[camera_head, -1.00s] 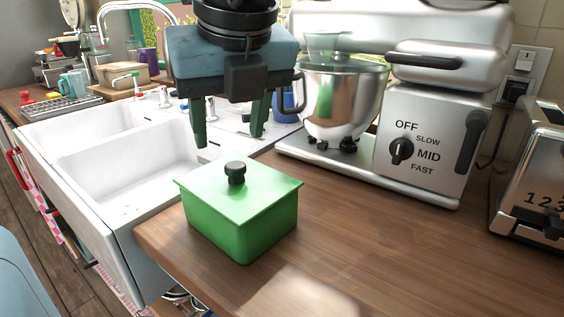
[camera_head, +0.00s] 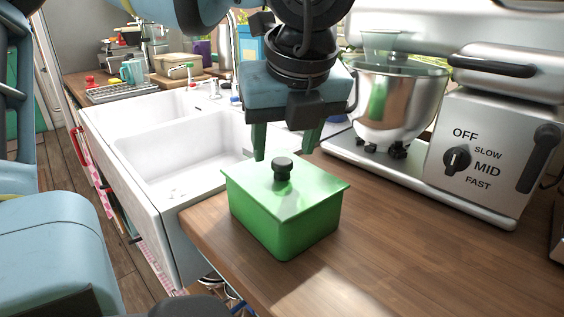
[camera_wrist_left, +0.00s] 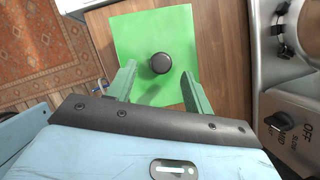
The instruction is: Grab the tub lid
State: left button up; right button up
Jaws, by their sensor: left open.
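A green tub (camera_head: 282,230) stands on the wooden counter near its front edge. Its flat green lid (camera_head: 300,196) lies on top, with a round black knob (camera_head: 282,169) in the middle. My left gripper (camera_head: 284,153) points down just above and behind the knob, open and empty. In the left wrist view, the lid (camera_wrist_left: 150,30) shows below the gripper (camera_wrist_left: 158,82), and the black knob (camera_wrist_left: 160,63) lies between the lines of the two fingers, a little beyond their tips. I cannot see any contact. My right gripper is not in view.
A white double sink (camera_head: 190,150) lies left of the tub. A stand mixer (camera_head: 480,150) with a steel bowl (camera_head: 400,105) stands behind and to the right. The counter right of the tub (camera_head: 410,235) is clear.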

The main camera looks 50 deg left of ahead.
aim_at(282, 160)
pick_arm(q)
jog(key=x, duration=0.3)
jog(key=shift+w, duration=0.15)
grip_shut()
dwell(0.3)
